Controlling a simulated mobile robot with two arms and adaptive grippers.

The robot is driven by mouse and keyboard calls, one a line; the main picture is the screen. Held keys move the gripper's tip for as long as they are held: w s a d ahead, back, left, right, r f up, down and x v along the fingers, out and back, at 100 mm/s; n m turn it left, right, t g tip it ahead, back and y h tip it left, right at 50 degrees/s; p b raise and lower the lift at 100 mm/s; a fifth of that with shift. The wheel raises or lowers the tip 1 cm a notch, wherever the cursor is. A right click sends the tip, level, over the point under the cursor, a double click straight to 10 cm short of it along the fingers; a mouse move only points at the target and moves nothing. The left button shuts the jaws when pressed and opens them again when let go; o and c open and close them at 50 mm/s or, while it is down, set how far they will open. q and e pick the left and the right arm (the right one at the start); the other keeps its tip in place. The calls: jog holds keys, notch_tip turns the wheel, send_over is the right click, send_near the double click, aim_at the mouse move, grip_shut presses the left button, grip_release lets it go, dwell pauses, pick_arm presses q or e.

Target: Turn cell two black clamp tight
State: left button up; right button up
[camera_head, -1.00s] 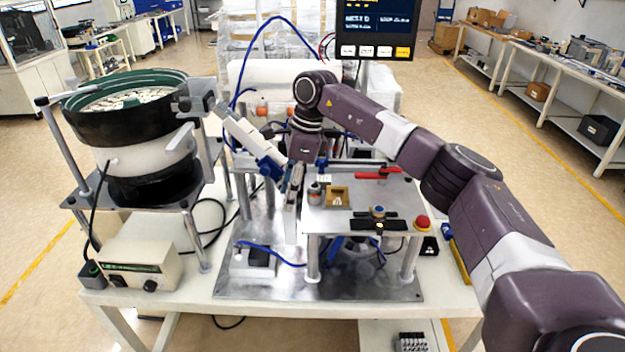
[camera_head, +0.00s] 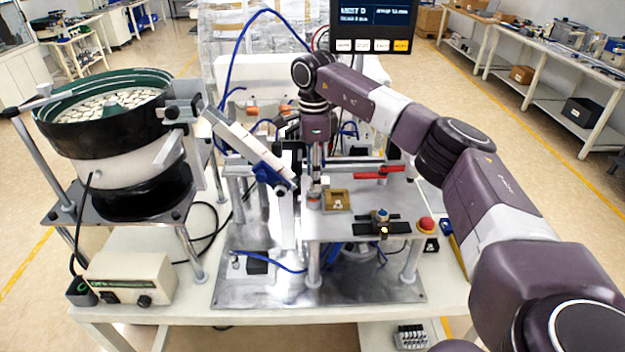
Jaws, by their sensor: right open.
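My right gripper (camera_head: 315,178) points straight down over the left edge of the raised metal plate (camera_head: 345,226). Its fingers are small here and look empty. To the left of the gripper, a black part (camera_head: 289,157) sits high on an upright post at the end of the sloped feed track (camera_head: 240,137). I cannot tell for certain whether this is the black clamp. My left gripper is out of view.
A bowl feeder (camera_head: 105,125) full of pale parts stands left, with its controller box (camera_head: 130,278) in front. The plate also carries a brass-coloured block (camera_head: 337,200), a red handle (camera_head: 378,173), a black bar (camera_head: 377,229) and a red button (camera_head: 426,225). A screen (camera_head: 370,25) stands behind.

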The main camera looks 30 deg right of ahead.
notch_tip(320, 180, down, 3)
jog(key=shift+f+p, duration=0.1)
jog(key=shift+p, duration=0.35)
jog(key=shift+w+f, duration=0.1)
jog(key=shift+f, duration=0.1)
grip_shut()
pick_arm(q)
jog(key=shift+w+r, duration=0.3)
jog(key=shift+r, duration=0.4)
